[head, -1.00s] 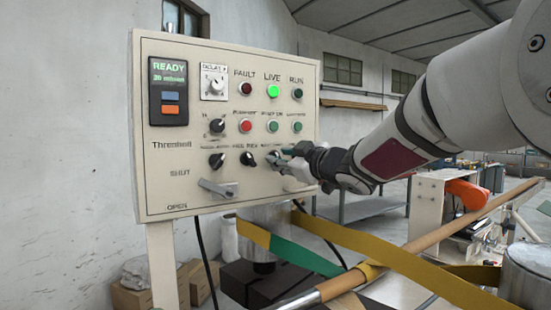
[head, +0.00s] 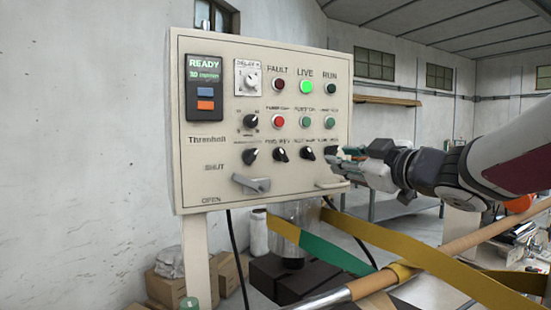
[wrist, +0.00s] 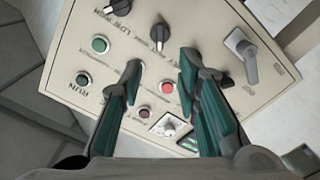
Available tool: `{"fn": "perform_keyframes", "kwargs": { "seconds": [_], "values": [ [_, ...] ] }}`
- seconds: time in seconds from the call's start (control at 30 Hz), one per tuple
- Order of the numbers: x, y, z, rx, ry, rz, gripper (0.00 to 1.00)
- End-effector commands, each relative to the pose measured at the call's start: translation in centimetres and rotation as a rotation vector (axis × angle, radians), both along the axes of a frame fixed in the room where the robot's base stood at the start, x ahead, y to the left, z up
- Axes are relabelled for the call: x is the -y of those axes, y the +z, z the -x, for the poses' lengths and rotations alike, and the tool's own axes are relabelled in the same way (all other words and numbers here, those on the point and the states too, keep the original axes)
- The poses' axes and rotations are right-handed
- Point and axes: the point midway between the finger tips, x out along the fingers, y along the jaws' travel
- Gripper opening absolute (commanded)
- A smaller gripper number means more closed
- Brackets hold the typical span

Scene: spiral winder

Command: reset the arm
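My gripper (head: 343,160) is at the lower right of the beige control panel (head: 225,125), in front of the rightmost black knob (head: 331,153). In the wrist view my gripper (wrist: 161,72) has its two green-padded fingers spread apart, with nothing between them but the panel face behind. The panel appears turned around there, with a red button (wrist: 167,88) beyond the fingers. I cannot tell the exact gap to the panel; no grip on a knob shows. My arm (head: 500,165) reaches in from the right.
The panel has several knobs, a grey lever (head: 252,184) and a lit green LIVE lamp (head: 306,87); its display (head: 204,85) reads READY. A yellow-green strip (head: 390,245) and a long brown roll (head: 450,250) cross below my arm. Boxes (head: 165,287) stand at lower left.

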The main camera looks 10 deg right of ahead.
Motion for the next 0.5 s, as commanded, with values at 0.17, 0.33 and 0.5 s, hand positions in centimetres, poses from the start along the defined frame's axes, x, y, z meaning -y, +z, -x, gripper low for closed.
{"fn": "perform_keyframes", "kwargs": {
  "seconds": [0.17,0.33,0.5],
  "values": [
    [0.6,0.0,0.4,-0.012,-0.058,-0.015,0.3],
    [3.1,-1.3,2.6,-0.104,-0.269,-0.083,0.3],
    [4.9,-5.7,7.4,-0.302,-0.486,-0.183,0.3]
  ]
}}
